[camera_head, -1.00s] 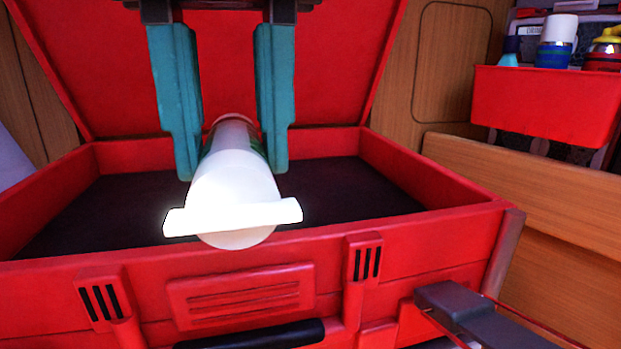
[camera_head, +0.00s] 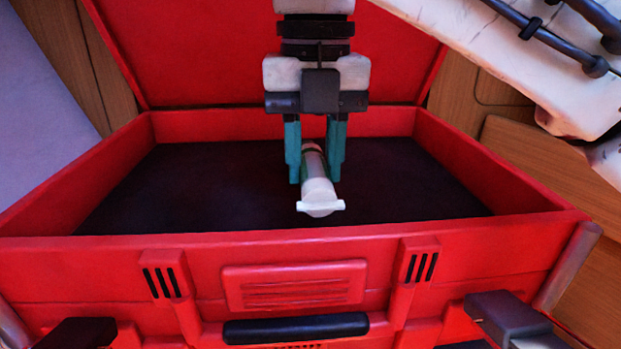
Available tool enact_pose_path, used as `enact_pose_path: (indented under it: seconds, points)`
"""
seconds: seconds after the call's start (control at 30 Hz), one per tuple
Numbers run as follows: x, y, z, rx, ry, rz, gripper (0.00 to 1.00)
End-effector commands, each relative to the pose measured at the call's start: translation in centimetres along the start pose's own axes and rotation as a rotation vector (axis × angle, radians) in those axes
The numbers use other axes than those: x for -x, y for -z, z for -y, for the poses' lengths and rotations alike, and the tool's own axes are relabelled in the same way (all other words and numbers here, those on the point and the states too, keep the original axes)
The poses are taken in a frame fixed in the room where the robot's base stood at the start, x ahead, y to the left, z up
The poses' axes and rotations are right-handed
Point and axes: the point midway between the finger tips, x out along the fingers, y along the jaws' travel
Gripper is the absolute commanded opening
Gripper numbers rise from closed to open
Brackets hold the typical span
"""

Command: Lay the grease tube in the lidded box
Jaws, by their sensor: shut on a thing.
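The lidded box (camera_head: 110,243) is a red case with its lid (camera_head: 215,60) raised at the back and a dark floor (camera_head: 420,190) inside. My gripper (camera_head: 316,172) points down inside the box opening, its two teal fingers on either side of the grease tube. It is shut on the grease tube (camera_head: 318,192), a white and grey tube with a flat white crimped end toward the front. The tube lies roughly level, near the middle of the box. Whether it touches the box floor I cannot tell. The tube's far end is partly hidden between the fingers.
The front wall has a black handle (camera_head: 296,328) and two slotted latches (camera_head: 165,282). Wooden panels (camera_head: 465,90) stand behind at the right. My white arm crosses the upper right. The box floor is clear to both sides of the tube.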

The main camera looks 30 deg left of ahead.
Motion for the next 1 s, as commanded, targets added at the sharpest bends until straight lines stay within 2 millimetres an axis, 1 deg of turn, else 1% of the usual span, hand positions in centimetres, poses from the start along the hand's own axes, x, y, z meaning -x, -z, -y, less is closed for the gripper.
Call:
enact_pose_path:
  seconds: [0.13,0.2,0.3,0.43,0.87,0.9,1.0]
  points:
    - [-0.7,-0.6,0.1,0.0,-0.001,-0.001,0.02]
    - [-1.4,-1.1,0.1,0.0,0.0,-0.003,0.02]
    - [-2.8,-0.9,0.2,0.001,0.002,-0.003,0.02]
    - [-4.0,-0.9,0.2,-0.002,0.002,0.0,0.02]
    - [-4.7,-0.9,0.2,-0.001,0.0,0.0,0.02]
    - [-4.7,-0.9,0.2,-0.002,0.0,0.0,0.38]
    - [-4.6,-0.9,0.2,-0.002,0.001,0.0,0.48]
